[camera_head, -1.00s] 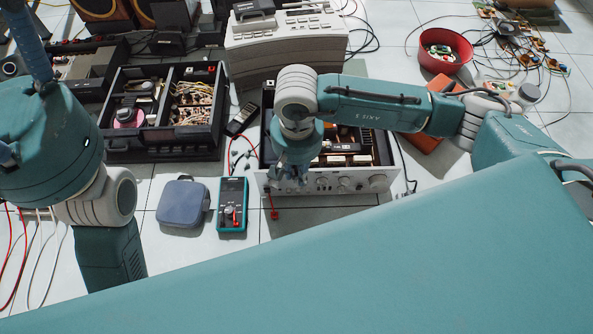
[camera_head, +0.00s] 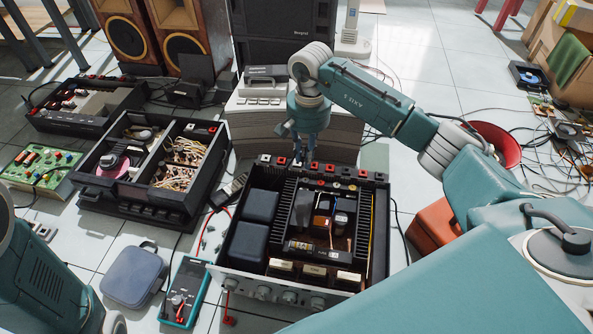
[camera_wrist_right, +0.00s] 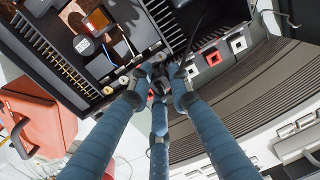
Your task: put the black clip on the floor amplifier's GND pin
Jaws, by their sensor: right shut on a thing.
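The open amplifier (camera_head: 378,240) with a silver front panel sits on the floor in the middle of the head view. Its rear edge carries a row of red and pale terminals. My right gripper (camera_head: 304,158) points down at this rear edge. In the right wrist view the three fingers of my right gripper (camera_wrist_right: 158,84) close around a small dark piece, the black clip (camera_wrist_right: 160,88), mostly hidden by the fingertips. They are close to the terminals; I cannot tell whether the clip touches a pin. The GND pin cannot be picked out. My left gripper is out of view.
A teal multimeter (camera_head: 185,291) and a blue case (camera_head: 134,276) lie at the front left. Another open black unit (camera_head: 150,205) stands left of the amplifier. A grey ribbed device (camera_head: 345,137) stands close behind it. An orange-red box (camera_head: 432,229) is at its right.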

